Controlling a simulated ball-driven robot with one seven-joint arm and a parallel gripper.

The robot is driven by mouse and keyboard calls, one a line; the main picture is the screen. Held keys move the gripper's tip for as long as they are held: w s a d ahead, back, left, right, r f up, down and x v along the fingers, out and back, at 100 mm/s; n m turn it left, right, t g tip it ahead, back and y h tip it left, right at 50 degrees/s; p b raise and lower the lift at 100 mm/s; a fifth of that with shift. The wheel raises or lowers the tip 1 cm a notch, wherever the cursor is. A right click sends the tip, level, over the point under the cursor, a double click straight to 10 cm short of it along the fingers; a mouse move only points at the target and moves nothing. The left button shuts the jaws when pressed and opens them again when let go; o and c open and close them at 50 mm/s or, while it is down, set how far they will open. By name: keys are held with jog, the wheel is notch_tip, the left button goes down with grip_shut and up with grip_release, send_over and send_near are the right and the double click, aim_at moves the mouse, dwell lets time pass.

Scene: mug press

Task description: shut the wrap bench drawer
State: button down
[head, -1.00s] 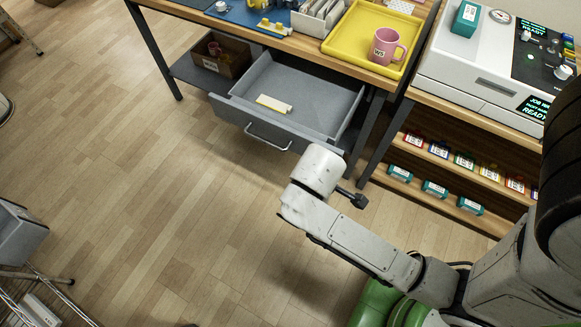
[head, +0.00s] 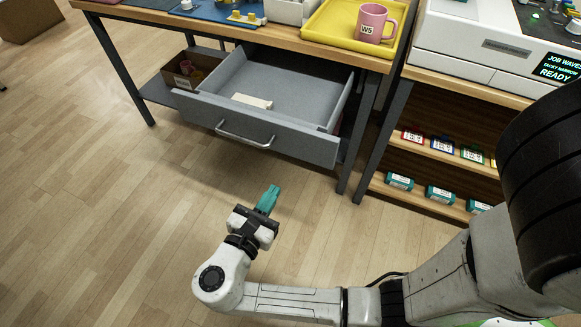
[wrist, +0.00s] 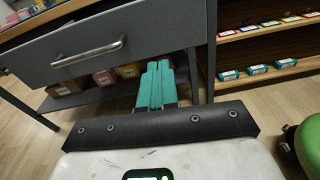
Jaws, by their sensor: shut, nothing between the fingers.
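The wrap bench drawer (head: 262,140) is grey and stands pulled out below the bench top, with a metal bar handle (head: 244,136) on its front. A small pale block (head: 252,101) lies inside it. My gripper (head: 270,194) has teal fingers, held together with nothing between them. In the head view it is in front of the drawer, below the handle in the picture and apart from it. In the wrist view the teal fingers (wrist: 158,70) point toward the bench, and the drawer front (wrist: 90,45) with its handle (wrist: 88,54) shows at upper left.
The wooden bench (head: 290,40) bears a yellow tray (head: 330,35) with a pink mug (head: 372,22). A dark bench leg (head: 360,150) stands right of the drawer. Shelves with small teal boxes (head: 440,194) are at the right. The floor in front of the drawer is clear.

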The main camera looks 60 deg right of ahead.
aim_at(296, 144)
jog(key=shift+n+h, duration=0.5)
jog(key=d, duration=0.4)
jog(key=d+b, duration=0.1)
jog(key=d, duration=0.3)
jog(key=w+d+b, duration=0.1)
jog(key=d, duration=0.2)
jog(key=shift+d+f, duration=0.15)
jog(key=shift+d, duration=0.8)
jog(key=shift+d, duration=0.55)
jog(key=d+b, duration=0.1)
jog(key=d, duration=0.8)
jog(key=d+b, duration=0.1)
jog(key=d, duration=0.9)
jog(key=w+d+b, duration=0.1)
jog(key=d, duration=0.8)
jog(key=shift+d+f+b, duration=0.1)
jog(key=shift+d+b, duration=0.25)
jog(key=shift+d, duration=0.7)
jog(key=shift+w+r+b, duration=0.2)
jog(key=shift+b, duration=0.1)
jog(key=shift+r, duration=0.1)
